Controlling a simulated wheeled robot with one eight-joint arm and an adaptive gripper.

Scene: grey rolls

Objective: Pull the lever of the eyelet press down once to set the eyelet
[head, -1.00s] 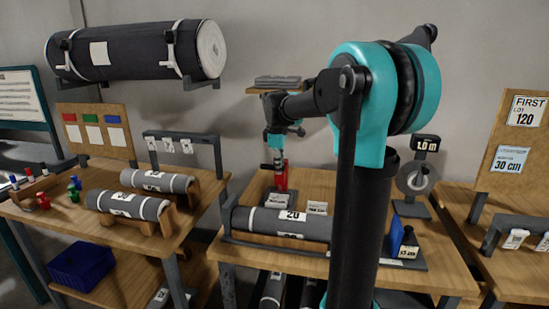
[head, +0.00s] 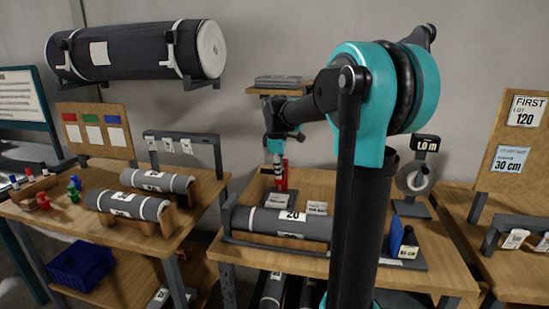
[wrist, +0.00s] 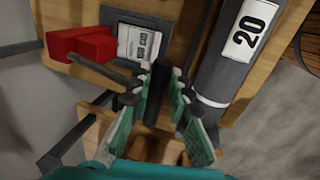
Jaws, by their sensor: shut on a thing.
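The eyelet press has a red body (wrist: 80,45), seen at the upper left of the wrist view. In the head view the red press (head: 281,183) stands at the back of the middle bench, partly hidden by my gripper (head: 275,165). A dark lever arm (wrist: 100,74) runs from the red body toward my gripper (wrist: 162,78). My gripper's fingers are shut on the lever's black handle (wrist: 158,98), which shows between the pads. The lever's exact angle is hard to tell.
A grey roll marked 20 (head: 290,222) lies in a cradle at the front of the bench, close beside my gripper in the wrist view. White labelled cards (wrist: 137,45) lie by the press.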

